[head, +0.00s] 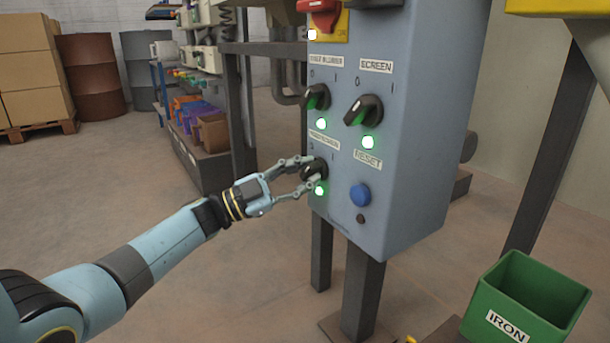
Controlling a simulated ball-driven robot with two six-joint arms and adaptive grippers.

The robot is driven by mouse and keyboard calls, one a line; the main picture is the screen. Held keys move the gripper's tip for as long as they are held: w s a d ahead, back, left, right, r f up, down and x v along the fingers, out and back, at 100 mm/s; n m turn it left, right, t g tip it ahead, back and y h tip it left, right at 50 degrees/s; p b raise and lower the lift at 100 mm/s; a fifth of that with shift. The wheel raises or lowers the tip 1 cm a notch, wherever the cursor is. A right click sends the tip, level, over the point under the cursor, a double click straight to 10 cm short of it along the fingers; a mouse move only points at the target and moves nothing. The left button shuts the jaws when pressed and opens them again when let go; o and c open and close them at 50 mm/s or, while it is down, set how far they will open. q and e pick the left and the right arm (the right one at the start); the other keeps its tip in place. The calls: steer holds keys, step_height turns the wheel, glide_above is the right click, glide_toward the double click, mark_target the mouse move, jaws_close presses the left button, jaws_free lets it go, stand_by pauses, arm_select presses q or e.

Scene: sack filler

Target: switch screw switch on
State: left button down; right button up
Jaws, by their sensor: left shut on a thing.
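A grey-blue control box (420,130) stands on posts in the middle of the head view. Its lower-left black rotary switch (319,167) sits under a small label too blurred to read for sure. My left gripper (309,172) is shut on this switch, with one finger above and one below it. The fingers partly hide the knob, so its pointer angle is unclear. A green lamp (319,190) just below it is lit. My right gripper is not in view.
Two rotary switches, the upper-left one (317,97) and the SCREEN one (363,110), have lit green lamps below. A blue RESET button (361,194) is right of the gripped switch. A red handle (322,14) sits above. A green IRON bin (528,298) stands lower right.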

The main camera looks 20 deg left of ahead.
arm_select(q)
steer(key=shift+f, duration=0.1)
stand_by(0.3)
steer(key=c, duration=1.2)
jaws_free()
steer(key=shift+c, duration=0.2)
steer(key=v, duration=1.2)
